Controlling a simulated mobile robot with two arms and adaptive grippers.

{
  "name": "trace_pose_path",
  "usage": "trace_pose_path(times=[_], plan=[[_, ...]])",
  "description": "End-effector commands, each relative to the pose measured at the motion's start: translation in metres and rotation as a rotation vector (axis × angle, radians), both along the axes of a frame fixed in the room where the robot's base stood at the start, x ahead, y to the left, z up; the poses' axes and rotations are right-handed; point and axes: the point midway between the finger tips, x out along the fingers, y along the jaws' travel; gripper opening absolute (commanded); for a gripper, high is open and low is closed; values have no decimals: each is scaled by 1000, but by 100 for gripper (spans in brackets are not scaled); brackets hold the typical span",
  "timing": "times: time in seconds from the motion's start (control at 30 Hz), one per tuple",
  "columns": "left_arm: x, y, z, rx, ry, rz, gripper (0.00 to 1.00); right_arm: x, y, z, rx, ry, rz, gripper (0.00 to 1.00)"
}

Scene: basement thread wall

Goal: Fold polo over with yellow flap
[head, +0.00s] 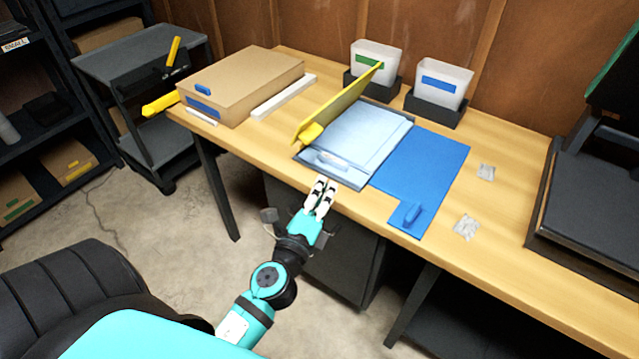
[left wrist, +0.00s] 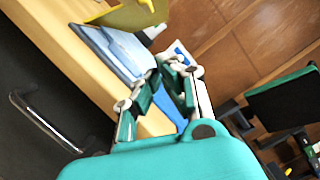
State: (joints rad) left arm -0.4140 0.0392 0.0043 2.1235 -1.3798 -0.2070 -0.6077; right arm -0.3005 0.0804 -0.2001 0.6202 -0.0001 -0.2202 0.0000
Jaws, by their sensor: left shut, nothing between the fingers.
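A folding board lies on the wooden table in the head view. Its yellow flap (head: 335,108) stands raised at a steep tilt on the left side; it also shows in the left wrist view (left wrist: 125,16). A light blue folded polo (head: 362,135) lies on the board's middle panel. The blue flap (head: 422,170) lies flat on the right, with a blue handle (head: 411,213) near its front edge. My left gripper (head: 320,190) is shut and empty, at the table's front edge just in front of the polo, apart from the yellow flap. My right gripper is not in view.
A cardboard box (head: 240,85) and a white bar (head: 283,96) are left of the board. Two white bins (head: 375,60) (head: 442,84) stand behind it. Small clear packets (head: 466,227) lie right of it, before a dark machine (head: 590,195).

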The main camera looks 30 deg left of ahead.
Motion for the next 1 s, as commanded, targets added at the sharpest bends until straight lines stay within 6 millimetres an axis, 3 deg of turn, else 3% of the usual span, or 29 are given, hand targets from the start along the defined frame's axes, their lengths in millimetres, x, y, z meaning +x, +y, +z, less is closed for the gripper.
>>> trace_pose_path(times=[0.1, 0.33, 0.6, 1.0], plan=[[27, 5, 9, -1, -2, 0, 0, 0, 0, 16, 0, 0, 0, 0], [74, 14, 12, -4, -2, 0, 0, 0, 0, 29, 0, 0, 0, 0], [73, 45, 24, -3, 2, 0, 0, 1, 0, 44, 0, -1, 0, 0], [73, 50, 24, -5, 1, -1, 0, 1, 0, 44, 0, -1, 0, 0]])
